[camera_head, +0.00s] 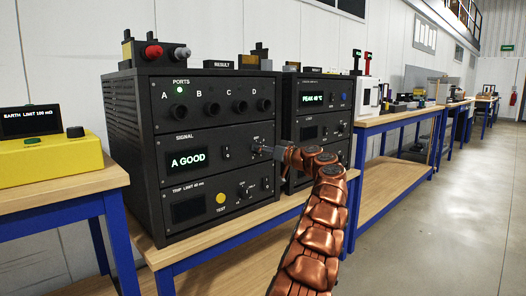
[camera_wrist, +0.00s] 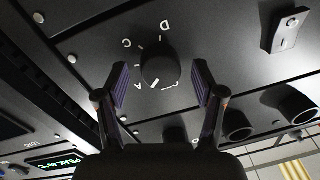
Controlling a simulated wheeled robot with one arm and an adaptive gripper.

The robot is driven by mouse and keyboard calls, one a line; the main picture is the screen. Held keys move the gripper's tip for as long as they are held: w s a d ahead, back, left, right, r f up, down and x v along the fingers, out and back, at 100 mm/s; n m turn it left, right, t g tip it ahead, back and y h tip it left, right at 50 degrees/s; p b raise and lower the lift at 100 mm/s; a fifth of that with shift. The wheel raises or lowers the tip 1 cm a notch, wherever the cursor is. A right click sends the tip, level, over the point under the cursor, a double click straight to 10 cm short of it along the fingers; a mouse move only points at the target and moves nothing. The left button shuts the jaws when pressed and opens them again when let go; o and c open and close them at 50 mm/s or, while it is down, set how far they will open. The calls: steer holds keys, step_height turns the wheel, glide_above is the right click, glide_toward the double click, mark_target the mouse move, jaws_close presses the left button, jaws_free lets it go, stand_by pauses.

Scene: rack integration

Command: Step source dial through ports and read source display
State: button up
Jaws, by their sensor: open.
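The source rack unit (camera_head: 125,140) stands on the bench, with a PORTS panel of sockets A to D and a lit green lamp (camera_head: 180,89) above A. The SIGNAL display (camera_head: 188,159) below reads "A GOOD". In the wrist view the round black dial (camera_wrist: 158,68) has white letters around it; D, C and A are legible. I cannot tell its pointer setting for sure. My gripper (camera_wrist: 160,84) is open, with one finger on each side of the dial; contact is unclear.
Below is a TRIP LIMIT panel with a yellow TEST button (camera_head: 221,198). A second rack unit with a "PEAK" display (camera_head: 312,99) stands close on the right. A yellow tester (camera_head: 50,160) sits on the left bench. The floor on the right is clear.

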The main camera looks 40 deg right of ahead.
steer(key=shift+w, duration=0.1)
steer(key=c, duration=1.2)
steer(key=shift+o, duration=0.2)
steer(key=shift+a+m+t+p, duration=0.1)
steer(key=shift+m+t+p, duration=0.2)
steer(key=shift+m+p, duration=4)
steer(key=shift+m+h+b, duration=0.3)
steer(key=shift+m+b, duration=0.4)
steer(key=shift+m, duration=0.1)
steer(key=shift+f, duration=0.1)
